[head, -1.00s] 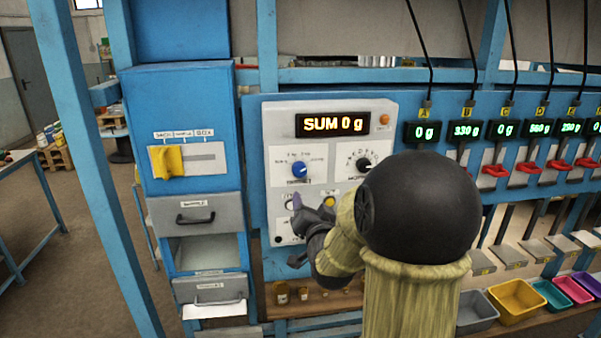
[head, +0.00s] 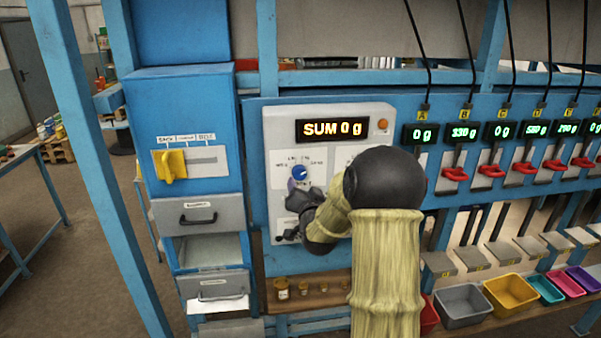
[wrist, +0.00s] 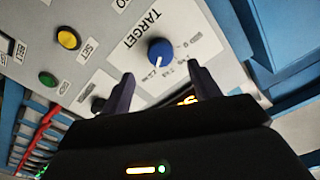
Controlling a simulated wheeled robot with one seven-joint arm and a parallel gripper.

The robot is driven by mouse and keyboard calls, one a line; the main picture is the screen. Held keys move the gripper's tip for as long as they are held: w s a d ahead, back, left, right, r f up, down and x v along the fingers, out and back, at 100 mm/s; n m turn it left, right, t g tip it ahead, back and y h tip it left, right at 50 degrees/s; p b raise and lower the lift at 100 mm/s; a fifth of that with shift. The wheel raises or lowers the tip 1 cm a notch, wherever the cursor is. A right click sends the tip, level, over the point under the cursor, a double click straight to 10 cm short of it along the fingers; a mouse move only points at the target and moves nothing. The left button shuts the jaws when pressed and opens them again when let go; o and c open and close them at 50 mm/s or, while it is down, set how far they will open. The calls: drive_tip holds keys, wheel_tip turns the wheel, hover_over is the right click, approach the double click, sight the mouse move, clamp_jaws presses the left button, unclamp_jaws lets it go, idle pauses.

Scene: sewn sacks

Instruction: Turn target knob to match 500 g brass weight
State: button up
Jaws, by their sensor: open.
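The blue target knob (head: 299,172) is on the white control panel (head: 280,255), under the SUM 0 g display (head: 332,128). In the wrist view the knob (wrist: 160,50) has a white pointer mark, and "TARGET" is printed beside it. The small scale labels around it are too blurred to read. My gripper (head: 294,188) is just below the knob. In the wrist view my gripper (wrist: 160,75) is open, its two dark fingers apart with the knob seen between and beyond their tips. Brass weights (head: 282,290) stand on the low shelf; I cannot tell which is 500 g.
A yellow button (wrist: 68,39) and a green button (wrist: 47,78) sit on the panel near the knob. My arm hides the mode knob. A blue cabinet with a yellow lever (head: 172,165) is on the left. Red levers (head: 455,174) and coloured trays (head: 510,294) are right.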

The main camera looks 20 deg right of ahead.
sight(300, 176)
drive_tip(key=p+x, duration=0.3)
drive_tip(key=x, duration=0.2)
drive_tip(key=shift+w+r, duration=0.15)
drive_tip(key=shift+w, duration=0.2)
drive_tip(key=shift+w+d, duration=0.2)
drive_tip(key=shift+w, duration=0.25)
drive_tip(key=shift+f, duration=0.2)
drive_tip(key=c, duration=1)
